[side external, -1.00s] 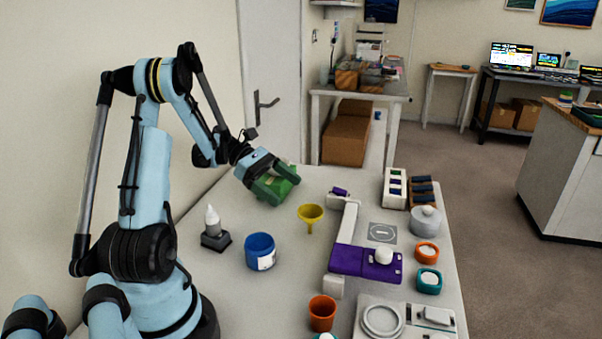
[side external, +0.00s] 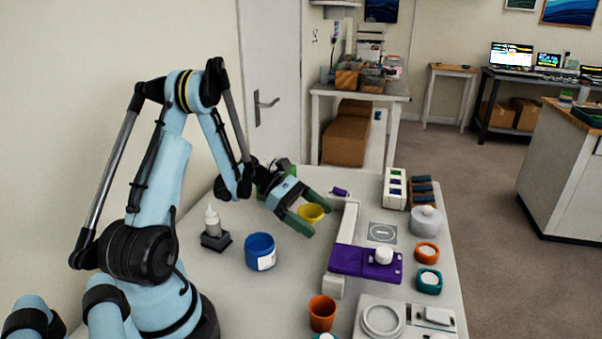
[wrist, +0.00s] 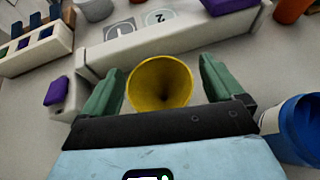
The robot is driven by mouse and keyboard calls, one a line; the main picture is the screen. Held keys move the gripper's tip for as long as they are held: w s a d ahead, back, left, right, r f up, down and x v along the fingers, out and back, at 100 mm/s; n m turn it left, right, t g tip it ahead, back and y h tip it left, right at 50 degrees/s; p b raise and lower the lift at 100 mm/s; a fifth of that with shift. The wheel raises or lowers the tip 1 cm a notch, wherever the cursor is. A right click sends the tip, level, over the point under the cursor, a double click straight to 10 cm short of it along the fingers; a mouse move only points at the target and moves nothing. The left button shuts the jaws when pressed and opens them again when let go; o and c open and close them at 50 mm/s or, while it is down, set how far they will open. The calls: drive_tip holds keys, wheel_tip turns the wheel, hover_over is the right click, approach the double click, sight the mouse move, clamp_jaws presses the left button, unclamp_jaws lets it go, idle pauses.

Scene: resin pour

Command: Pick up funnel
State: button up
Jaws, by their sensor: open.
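The yellow funnel (side external: 311,213) sits on the white table, between the two green fingers of my gripper (side external: 318,216). In the wrist view the funnel (wrist: 160,84) shows its round mouth and dark inside, between the fingers of my gripper (wrist: 160,80). There is a gap on each side of it, so the fingers appear apart from it. The fingers are spread open and hold nothing. The lower part of the funnel is hidden by the near finger in the side view.
A blue cup (side external: 260,252) and a white bottle on a dark base (side external: 213,230) stand left of the funnel. A long white fixture with a purple base (side external: 365,262) stands to the right. An orange cup (side external: 322,313) is near the front.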

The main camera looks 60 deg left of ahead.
drive_tip(key=shift+w+d+f, duration=0.3)
drive_tip(key=shift+d, duration=0.2)
drive_tip(key=c, duration=1.1)
drive_tip(key=shift+o, duration=0.2)
drive_tip(key=shift+r, duration=0.1)
